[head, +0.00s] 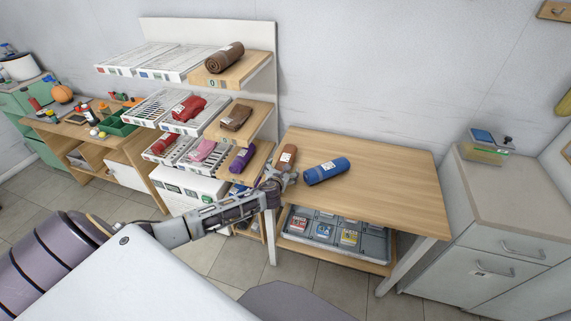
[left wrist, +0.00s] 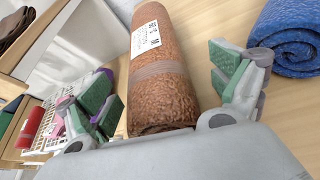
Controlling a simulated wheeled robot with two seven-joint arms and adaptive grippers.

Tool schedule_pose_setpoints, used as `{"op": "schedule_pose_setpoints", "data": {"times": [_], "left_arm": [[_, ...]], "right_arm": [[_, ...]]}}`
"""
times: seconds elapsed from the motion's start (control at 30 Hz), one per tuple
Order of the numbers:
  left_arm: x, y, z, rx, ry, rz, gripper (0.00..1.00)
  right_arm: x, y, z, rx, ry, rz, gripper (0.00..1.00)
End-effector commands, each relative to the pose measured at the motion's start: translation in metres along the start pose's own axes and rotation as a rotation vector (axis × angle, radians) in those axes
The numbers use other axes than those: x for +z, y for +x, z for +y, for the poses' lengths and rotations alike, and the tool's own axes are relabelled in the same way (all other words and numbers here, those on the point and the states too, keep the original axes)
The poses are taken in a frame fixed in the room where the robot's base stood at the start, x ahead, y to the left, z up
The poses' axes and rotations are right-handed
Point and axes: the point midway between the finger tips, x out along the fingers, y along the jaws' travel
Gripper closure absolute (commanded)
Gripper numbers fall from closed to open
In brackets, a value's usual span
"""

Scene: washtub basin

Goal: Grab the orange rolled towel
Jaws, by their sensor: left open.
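The orange-brown rolled towel (head: 288,155) lies on the wooden table (head: 390,180), near its left edge. In the left wrist view the towel (left wrist: 160,85) fills the middle, with a white label near its far end. My left gripper (head: 277,178) is at the near end of the towel. In the left wrist view its green-padded fingers (left wrist: 170,95) are spread, one on each side of the towel's near end, with gaps visible. The gripper is open and holds nothing. My right gripper is not in view.
A blue rolled towel (head: 326,171) lies just right of the orange one, close to my right-side finger. A shelf rack (head: 240,125) with other rolled towels stands left of the table. The table's right part is clear.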

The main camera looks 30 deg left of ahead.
Motion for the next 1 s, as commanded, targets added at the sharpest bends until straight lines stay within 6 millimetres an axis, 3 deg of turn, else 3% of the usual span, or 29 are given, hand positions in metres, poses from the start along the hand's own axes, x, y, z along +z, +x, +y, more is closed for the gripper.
{"op": "schedule_pose_setpoints", "data": {"times": [0.5, 0.9, 1.0], "left_arm": [[-0.0001, 0.0010, 0.0001, 0.000, 0.000, 0.000, 0.08], [-0.0003, 0.0010, 0.0001, 0.000, 0.000, 0.000, 0.60], [0.0004, 0.0010, 0.0002, 0.000, 0.000, -0.001, 0.60]], "right_arm": [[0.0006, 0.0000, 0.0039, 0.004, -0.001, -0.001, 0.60], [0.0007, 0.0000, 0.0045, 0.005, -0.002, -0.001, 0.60], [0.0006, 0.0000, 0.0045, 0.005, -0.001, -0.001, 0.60]]}}
